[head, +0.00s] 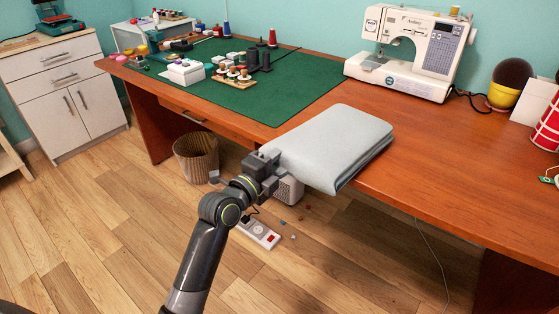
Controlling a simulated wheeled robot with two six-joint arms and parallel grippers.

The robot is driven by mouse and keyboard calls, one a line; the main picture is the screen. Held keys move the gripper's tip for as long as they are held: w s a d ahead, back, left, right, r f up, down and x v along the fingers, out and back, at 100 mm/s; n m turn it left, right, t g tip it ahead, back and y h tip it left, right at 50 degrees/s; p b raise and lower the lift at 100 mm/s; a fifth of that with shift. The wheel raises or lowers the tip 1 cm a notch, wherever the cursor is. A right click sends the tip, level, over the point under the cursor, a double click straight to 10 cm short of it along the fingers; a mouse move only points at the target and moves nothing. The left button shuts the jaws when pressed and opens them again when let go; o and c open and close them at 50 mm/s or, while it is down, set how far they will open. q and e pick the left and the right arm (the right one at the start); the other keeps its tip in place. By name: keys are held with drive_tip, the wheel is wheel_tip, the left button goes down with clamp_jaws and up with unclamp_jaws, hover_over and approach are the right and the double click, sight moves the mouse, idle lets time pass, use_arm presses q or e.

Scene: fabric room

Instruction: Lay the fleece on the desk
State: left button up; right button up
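The fleece (335,142) is a folded, thick, pale grey bundle. It shows at the front edge of the brown wooden desk (440,180), covering part of that edge. Its near left end overhangs the floor. I cannot tell whether its underside touches the desk top. My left gripper (268,164) is at the fleece's near left end, in front of the desk, and appears shut on it. The fingertips are partly hidden by the fleece. My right gripper is not in view.
A green cutting mat (300,88) with spools and small boxes covers the desk's left part. A white sewing machine (415,50) stands at the back. A yellow pot (503,94) and a red-and-white item (548,130) are at right. A wicker basket (196,158) and power strip (258,233) are below.

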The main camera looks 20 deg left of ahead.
use_arm(q)
drive_tip(key=o, duration=0.6)
drive_tip(key=shift+f, duration=0.15)
drive_tip(key=o, duration=0.5)
drive_tip(key=shift+c, duration=0.2)
drive_tip(key=v, duration=1.2)
